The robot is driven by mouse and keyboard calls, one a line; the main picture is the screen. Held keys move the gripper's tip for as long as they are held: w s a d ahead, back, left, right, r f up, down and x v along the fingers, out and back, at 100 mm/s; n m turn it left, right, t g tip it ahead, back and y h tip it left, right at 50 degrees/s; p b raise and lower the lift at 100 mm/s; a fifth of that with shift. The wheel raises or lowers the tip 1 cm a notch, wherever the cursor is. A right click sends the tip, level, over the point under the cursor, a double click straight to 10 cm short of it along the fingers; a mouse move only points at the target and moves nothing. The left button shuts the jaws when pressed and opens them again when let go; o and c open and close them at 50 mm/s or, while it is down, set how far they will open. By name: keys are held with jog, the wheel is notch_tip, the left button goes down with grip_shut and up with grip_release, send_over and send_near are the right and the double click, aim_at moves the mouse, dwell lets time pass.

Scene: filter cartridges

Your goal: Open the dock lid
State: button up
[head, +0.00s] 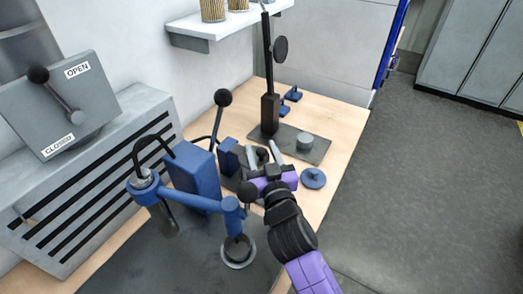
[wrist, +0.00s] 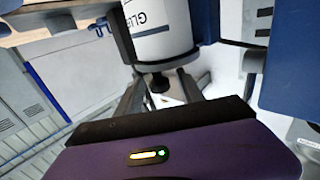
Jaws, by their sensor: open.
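My gripper (head: 263,152) is over the workbench, its two fingers apart and pointing away toward the back of the bench. In the wrist view my gripper (wrist: 161,90) has its fingers on either side of a small black knob (wrist: 158,83) below a white cylinder (wrist: 160,30) with partly hidden lettering. I cannot tell whether the fingers touch the knob. A blue dock-like fixture (head: 193,174) stands left of my gripper, with a black ball-ended lever (head: 222,98) rising behind it. Which part is the dock lid is not clear; my gripper and arm hide some of this area.
A wall box (head: 62,98) with a lever between OPEN and CLOSED labels is at left. A black post stand (head: 270,112) is behind my gripper. A blue disc (head: 313,179) lies to its right. A ringed socket (head: 238,252) is in front. The floor at right is clear.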

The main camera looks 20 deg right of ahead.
grip_shut()
dwell(1.3)
